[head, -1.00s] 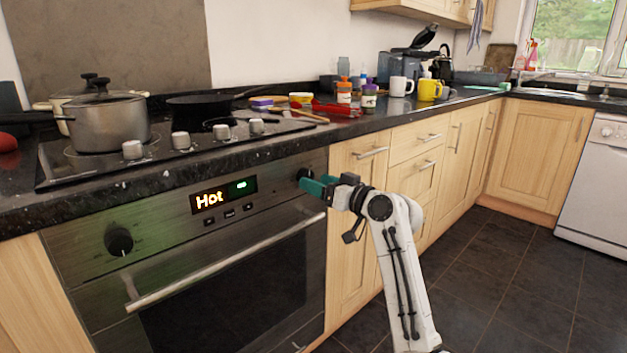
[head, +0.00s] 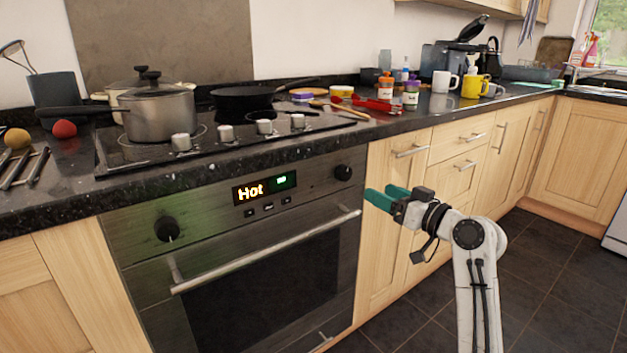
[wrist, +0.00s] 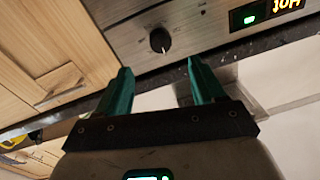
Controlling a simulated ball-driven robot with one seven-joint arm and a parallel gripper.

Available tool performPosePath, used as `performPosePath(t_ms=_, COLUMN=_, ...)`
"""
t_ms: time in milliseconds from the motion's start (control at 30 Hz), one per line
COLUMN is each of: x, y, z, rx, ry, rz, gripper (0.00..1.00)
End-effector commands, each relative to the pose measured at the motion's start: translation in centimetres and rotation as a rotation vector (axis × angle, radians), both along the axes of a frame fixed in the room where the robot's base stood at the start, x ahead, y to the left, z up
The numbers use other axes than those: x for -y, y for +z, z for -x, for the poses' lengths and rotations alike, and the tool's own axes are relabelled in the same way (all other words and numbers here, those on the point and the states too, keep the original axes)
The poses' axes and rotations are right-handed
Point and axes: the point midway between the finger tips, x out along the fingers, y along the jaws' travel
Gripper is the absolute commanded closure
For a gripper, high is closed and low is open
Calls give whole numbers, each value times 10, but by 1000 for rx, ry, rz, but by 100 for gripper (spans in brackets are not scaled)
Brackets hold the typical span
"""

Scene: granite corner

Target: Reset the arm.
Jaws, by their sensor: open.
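My gripper (head: 384,198) has green fingers and is open and empty. In the head view it is in front of the cabinet just right of the oven, below the counter edge. My white arm rises from the bottom right to it. In the wrist view the two green fingers (wrist: 158,88) are spread apart with nothing between them. Beyond them the wrist view, which looks upside down, shows an oven knob (wrist: 160,40) and the oven display (wrist: 262,14).
The oven (head: 250,250) with its bar handle (head: 265,250) is left of my gripper. The black counter (head: 420,128) above holds a hob with pots (head: 160,110), mugs (head: 474,86) and jars (head: 411,95). Cabinets (head: 385,240) stand close behind my gripper. The dark floor (head: 545,285) at right is clear.

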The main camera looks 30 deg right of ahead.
Motion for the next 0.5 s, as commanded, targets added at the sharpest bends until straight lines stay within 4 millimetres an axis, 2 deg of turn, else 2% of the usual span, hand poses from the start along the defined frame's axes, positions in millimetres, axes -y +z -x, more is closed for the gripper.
performPosePath(t_ms=200, x=0, y=0, z=0, rx=0, ry=0, rz=0, gripper=32)
performPosePath(t_ms=267, x=-7, y=-10, z=0, rx=-23, ry=7, rz=-4, gripper=32)
performPosePath(t_ms=367, x=-28, y=-42, z=2, rx=-102, ry=27, rz=-12, gripper=32)
performPosePath(t_ms=467, x=-62, y=-92, z=13, rx=-238, ry=55, rz=-18, gripper=32)
performPosePath(t_ms=500, x=-77, y=-115, z=20, rx=-302, ry=68, rz=-19, gripper=32)
